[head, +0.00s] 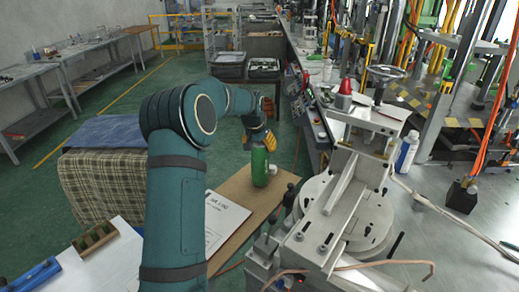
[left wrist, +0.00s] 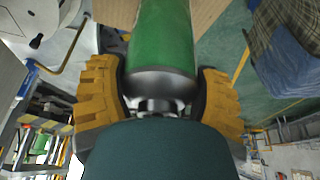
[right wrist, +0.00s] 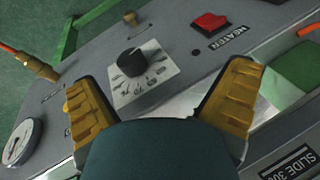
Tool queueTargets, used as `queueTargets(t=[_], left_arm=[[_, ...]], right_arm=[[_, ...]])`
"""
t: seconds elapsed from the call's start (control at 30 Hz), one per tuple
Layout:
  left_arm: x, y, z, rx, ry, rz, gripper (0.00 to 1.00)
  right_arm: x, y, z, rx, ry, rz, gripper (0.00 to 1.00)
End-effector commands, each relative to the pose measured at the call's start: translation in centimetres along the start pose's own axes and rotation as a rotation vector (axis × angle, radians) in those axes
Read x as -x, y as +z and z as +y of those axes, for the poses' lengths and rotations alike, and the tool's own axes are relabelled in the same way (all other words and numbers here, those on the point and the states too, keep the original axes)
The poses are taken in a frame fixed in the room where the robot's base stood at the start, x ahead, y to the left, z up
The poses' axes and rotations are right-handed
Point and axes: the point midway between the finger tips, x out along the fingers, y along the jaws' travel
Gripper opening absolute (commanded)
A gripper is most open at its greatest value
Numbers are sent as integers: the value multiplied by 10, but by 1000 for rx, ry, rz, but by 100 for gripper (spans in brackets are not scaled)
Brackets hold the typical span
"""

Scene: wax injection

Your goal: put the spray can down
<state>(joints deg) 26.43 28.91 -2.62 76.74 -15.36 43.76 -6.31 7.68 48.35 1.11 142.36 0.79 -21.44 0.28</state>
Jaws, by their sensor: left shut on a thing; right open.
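The spray can (head: 260,168) is a green cylinder with a dark shoulder, upright over a brown board (head: 236,188) in the head view. I cannot tell whether its base touches the board. My left gripper (head: 258,134) is at the can's top and shut on it. In the left wrist view the yellow fingers (left wrist: 160,92) lie on both sides of the dark top of the can (left wrist: 165,38). My right gripper (right wrist: 162,92) is open and empty over a grey control panel in the right wrist view; it is not visible in the head view.
A printed sheet (head: 224,222) lies on the board left of the can. A small white object (head: 273,169) stands close right of it. The grey machine (head: 345,215) is at the right. The panel has a black knob (right wrist: 131,61) and red switch (right wrist: 209,21).

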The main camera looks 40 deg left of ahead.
Motion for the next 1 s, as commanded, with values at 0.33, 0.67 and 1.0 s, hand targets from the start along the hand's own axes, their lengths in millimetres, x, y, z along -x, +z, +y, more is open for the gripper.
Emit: queueTargets(t=[0.33, 0.67, 1.0], left_arm=[[-10, 4, 0, 0, 0, 4, 24], [-14, 5, 0, 0, 0, 1, 100], [-6, 4, 0, 0, 0, 3, 100]], right_arm=[[-1, 0, 0, 0, 0, 0, 100], [-3, 0, 1, 0, 0, 0, 100], [0, 0, 0, 0, 0, 1, 100]])
